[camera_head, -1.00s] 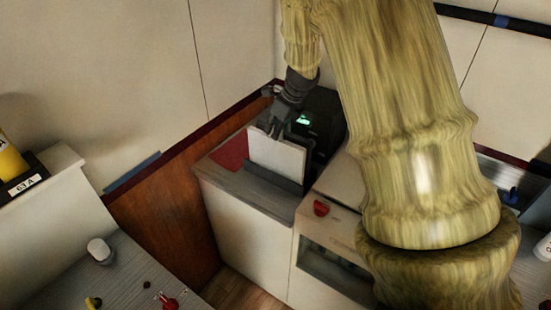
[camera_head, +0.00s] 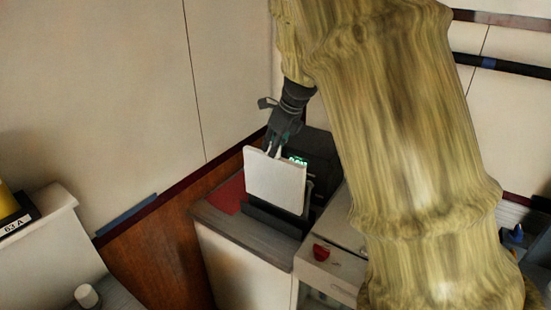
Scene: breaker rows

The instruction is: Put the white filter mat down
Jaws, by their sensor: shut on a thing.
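The white filter mat (camera_head: 274,182) is a thin, square white panel. It is upright above the grey counter top in the corner, in front of a black device with a green lit display. My gripper (camera_head: 274,150) is shut on the mat's top edge, with the fingers pointing down. A dark slotted holder (camera_head: 272,217) lies just below and behind the mat. I cannot tell whether the mat's lower edge touches it.
The black device (camera_head: 318,165) stands close behind the mat. A red patch (camera_head: 228,194) lies left of the mat on the counter (camera_head: 225,222). A red knob (camera_head: 321,252) is on the white cabinet to the right. My arm hides much of the right side.

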